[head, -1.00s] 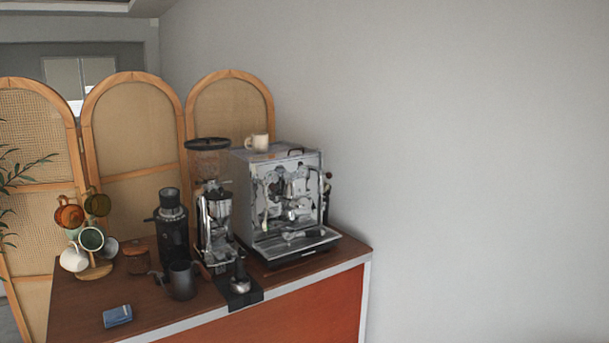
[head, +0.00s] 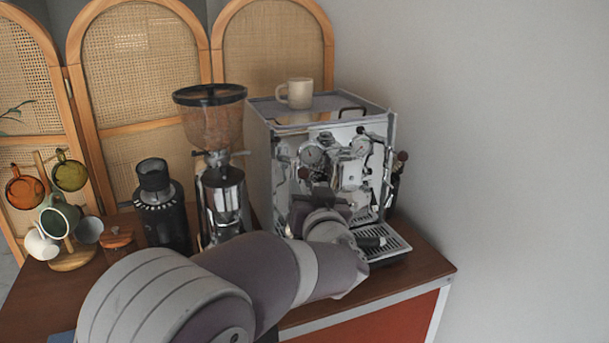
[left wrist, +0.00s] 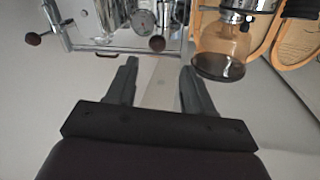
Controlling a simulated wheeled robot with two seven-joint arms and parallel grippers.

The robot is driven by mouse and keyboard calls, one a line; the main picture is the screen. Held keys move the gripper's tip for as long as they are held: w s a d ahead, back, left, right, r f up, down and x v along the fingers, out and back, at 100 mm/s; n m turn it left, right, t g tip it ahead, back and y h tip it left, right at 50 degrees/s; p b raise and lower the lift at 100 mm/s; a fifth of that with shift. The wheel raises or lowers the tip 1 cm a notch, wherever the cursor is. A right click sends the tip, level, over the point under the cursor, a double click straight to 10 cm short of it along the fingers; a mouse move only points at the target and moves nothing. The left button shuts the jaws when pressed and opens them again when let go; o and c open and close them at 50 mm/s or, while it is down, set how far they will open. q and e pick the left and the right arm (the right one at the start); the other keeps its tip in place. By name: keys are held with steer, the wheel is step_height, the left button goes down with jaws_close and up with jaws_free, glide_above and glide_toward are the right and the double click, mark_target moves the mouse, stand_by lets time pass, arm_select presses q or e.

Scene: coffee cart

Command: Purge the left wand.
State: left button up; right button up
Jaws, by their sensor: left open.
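The espresso machine (head: 262,150) stands at the back right of the cart with a shiny front. My left gripper (head: 318,193) is in front of its left half, and my arm covers the lower left front. The left wand cannot be made out clearly. The left wrist view is upside down; in it my left gripper (left wrist: 160,72) is open and empty, its two fingers apart. Beyond the fingertips are a dark round knob (left wrist: 157,43) and a gauge (left wrist: 143,20) on the machine front. Another dark knob (left wrist: 33,38) is farther left. My right gripper is not in view.
A grinder with a clear hopper (head: 211,122) stands close left of the machine. A dark grinder (head: 162,215) and a mug tree (head: 72,260) are farther left. A cup (head: 299,93) sits on the machine. The drip tray (head: 395,243) is beside my forearm.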

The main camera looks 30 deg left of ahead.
mark_target(305, 176)
arm_select(q)
steer(key=x, duration=0.8)
steer(key=shift+w+f+p, duration=0.25)
steer(key=shift+f+p, duration=0.05)
steer(key=shift+f, duration=0.05)
steer(key=shift+w+a, duration=0.1)
steer(key=shift+a, duration=0.1)
steer(key=shift+w, duration=0.1)
steer(key=shift+w, duration=0.1)
jaws_close()
